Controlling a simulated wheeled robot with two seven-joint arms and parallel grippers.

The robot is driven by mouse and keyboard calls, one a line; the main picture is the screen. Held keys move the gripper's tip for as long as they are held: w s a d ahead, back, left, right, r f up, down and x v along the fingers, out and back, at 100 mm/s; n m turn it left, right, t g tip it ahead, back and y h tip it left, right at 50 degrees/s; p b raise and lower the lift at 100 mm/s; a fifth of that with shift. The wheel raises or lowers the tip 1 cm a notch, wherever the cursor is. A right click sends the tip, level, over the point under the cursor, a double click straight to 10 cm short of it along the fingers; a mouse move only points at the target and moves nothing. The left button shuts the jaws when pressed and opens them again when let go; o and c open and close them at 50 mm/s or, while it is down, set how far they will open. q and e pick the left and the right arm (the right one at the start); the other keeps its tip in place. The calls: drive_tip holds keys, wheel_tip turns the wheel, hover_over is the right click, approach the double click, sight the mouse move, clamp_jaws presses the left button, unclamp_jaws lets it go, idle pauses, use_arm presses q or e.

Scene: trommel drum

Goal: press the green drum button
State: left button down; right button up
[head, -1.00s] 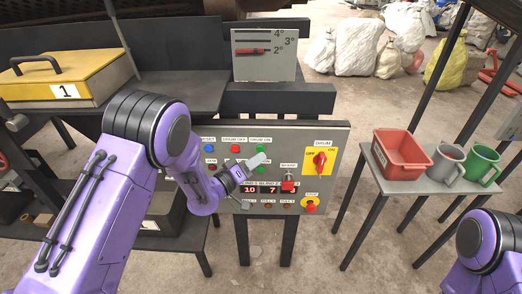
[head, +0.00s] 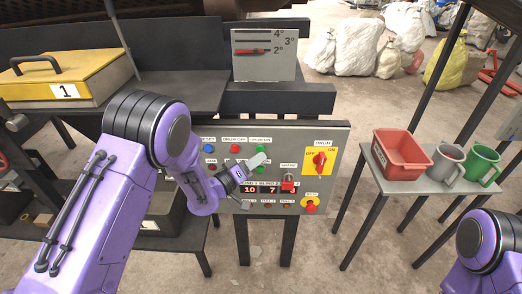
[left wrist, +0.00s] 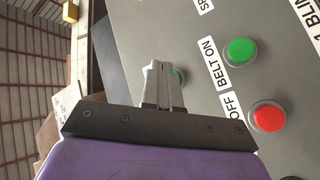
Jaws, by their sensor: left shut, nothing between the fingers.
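The green drum button (head: 260,148) is in the top row of the grey control panel (head: 325,140), under a DRUM ON label. My left gripper (head: 263,157) is shut and empty, with its pale fingertips just below that button in the head view. In the left wrist view the fingertips (left wrist: 163,68) partly hide a green button (left wrist: 178,74), which seems to be the drum one. I cannot tell whether they touch it. My right gripper is out of view.
The BELT ON green button (left wrist: 240,50) and a red button (left wrist: 268,117) sit close to the gripper. A red DRUM OFF button (head: 235,149) and a red rotary switch (head: 320,159) are on the panel. A side table holds a red bin (head: 402,155) and mugs.

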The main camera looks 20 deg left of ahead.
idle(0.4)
use_arm(q)
drive_tip(key=shift+w+a, duration=0.15)
drive_tip(key=shift+w, duration=0.25)
